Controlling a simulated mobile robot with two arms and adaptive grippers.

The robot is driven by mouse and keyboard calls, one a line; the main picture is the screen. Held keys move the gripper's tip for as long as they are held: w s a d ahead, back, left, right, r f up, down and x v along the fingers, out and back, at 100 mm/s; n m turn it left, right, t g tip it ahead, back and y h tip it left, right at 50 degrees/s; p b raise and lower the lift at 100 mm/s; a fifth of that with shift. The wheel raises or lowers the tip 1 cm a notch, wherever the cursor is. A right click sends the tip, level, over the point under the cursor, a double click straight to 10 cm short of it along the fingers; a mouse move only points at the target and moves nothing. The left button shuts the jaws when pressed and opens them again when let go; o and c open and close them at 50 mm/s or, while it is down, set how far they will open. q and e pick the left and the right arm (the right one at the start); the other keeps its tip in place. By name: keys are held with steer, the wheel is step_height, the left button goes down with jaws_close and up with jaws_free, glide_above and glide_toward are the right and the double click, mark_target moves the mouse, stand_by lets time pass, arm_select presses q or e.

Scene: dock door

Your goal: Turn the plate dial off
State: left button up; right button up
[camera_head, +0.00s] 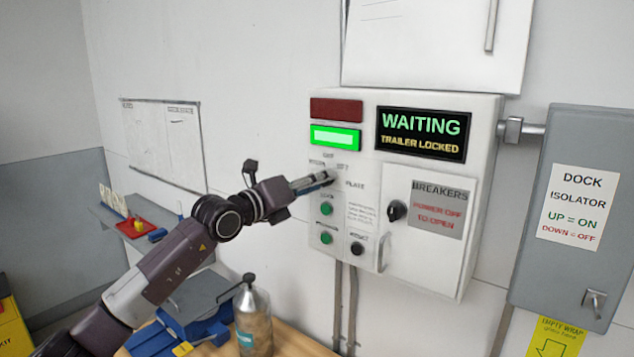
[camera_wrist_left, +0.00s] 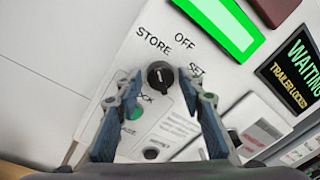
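The plate dial (camera_wrist_left: 160,75) is a small black knob on the white control box (camera_head: 485,115). In the left wrist view STORE, OFF and SET are printed around it; its exact setting is too small to tell. My left gripper (camera_head: 328,178) reaches the box face at the dial, which it mostly hides in the head view. In the left wrist view its two fingers (camera_wrist_left: 158,90) are open, one on each side of the knob, with gaps showing. My right gripper is in neither view.
Green buttons (camera_head: 326,209) and a black reset knob (camera_head: 357,248) sit below the dial. The breaker door with its black knob (camera_head: 397,211) is to the right, then the grey dock isolator (camera_head: 590,140). A bottle (camera_head: 254,325) stands on the bench below.

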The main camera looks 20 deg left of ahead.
arm_select(q)
steer(key=c, duration=0.8)
steer(key=shift+m+g+y+b, duration=0.3)
steer(key=shift+m+y+b, duration=0.1)
steer(key=shift+m+b, duration=4.15)
steer(key=shift+m, duration=0.25)
steer(key=o, duration=1.2)
steer(key=shift+r, duration=0.1)
steer(key=shift+c, duration=0.2)
steer(key=shift+s, duration=0.1)
